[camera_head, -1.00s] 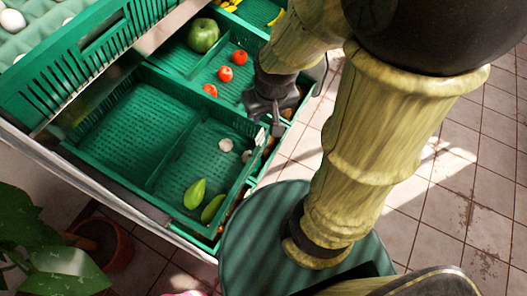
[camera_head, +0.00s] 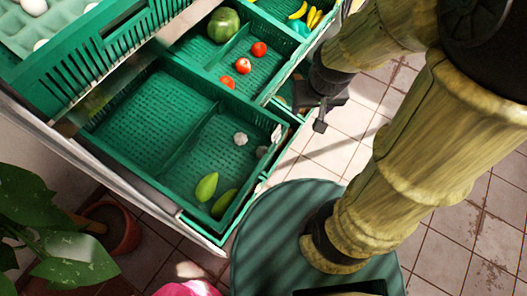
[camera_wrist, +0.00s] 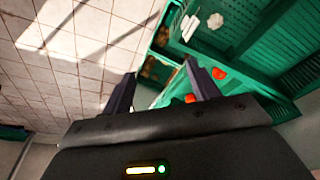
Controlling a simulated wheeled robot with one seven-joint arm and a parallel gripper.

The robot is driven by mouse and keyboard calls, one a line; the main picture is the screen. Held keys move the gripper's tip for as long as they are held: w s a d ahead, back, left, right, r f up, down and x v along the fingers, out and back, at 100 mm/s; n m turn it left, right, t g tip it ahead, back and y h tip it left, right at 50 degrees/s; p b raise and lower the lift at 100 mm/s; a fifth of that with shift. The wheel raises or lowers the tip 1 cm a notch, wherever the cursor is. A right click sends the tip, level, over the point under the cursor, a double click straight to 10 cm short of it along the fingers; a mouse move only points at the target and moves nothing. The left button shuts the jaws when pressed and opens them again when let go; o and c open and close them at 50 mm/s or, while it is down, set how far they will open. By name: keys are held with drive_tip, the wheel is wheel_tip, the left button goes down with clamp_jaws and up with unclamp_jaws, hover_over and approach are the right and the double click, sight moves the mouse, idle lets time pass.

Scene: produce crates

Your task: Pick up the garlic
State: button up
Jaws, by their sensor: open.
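In the wrist view a garlic (camera_wrist: 215,21) shows at the top, beyond the fingertips. My gripper (camera_head: 312,118) hangs to the right of the crates, above and apart from the garlic. In the wrist view my gripper (camera_wrist: 162,88) has its two fingers spread with nothing between them.
Two green chili-like vegetables (camera_head: 206,187) lie in the same crate. Red tomatoes (camera_head: 242,66) and a green round vegetable (camera_head: 223,25) are in the crate behind. A white tag (camera_wrist: 189,28) is on the crate edge. A potted plant (camera_head: 55,225) stands at lower left. Tiled floor (camera_head: 340,150) is clear at right.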

sight(261, 148)
drive_tip(key=shift+o, duration=0.8)
drive_tip(key=w+a+m+t, duration=0.1)
drive_tip(key=w+a+m, duration=0.1)
drive_tip(key=w+a, duration=0.2)
drive_tip(key=w+a+f+m+t+y, duration=0.1)
drive_tip(key=w+a+m+t, duration=0.1)
drive_tip(key=w, duration=0.7)
drive_tip(key=shift+a+m, duration=0.6)
drive_tip(key=shift+a, duration=0.25)
drive_tip(key=w+a+f+m+h, duration=0.35)
drive_tip(key=w+f+m, duration=0.5)
drive_tip(key=m, duration=0.35)
drive_tip(key=s+a+f+m+g, duration=0.2)
drive_tip(key=s+f+m+g, duration=0.1)
drive_tip(key=s+m+g, duration=0.1)
drive_tip(key=s+a+f+m+g+h, duration=0.1)
drive_tip(key=s+a+f+m+g, duration=0.2)
drive_tip(key=s, duration=0.4)
drive_tip(key=shift+s+a+f+m+g, duration=0.2)
drive_tip(key=shift+a+f+m+g, duration=0.25)
drive_tip(key=shift+g, duration=0.35)
drive_tip(key=shift+d+f, duration=0.15)
drive_tip(key=x, duration=1.2)
drive_tip(key=shift+w, duration=0.1)
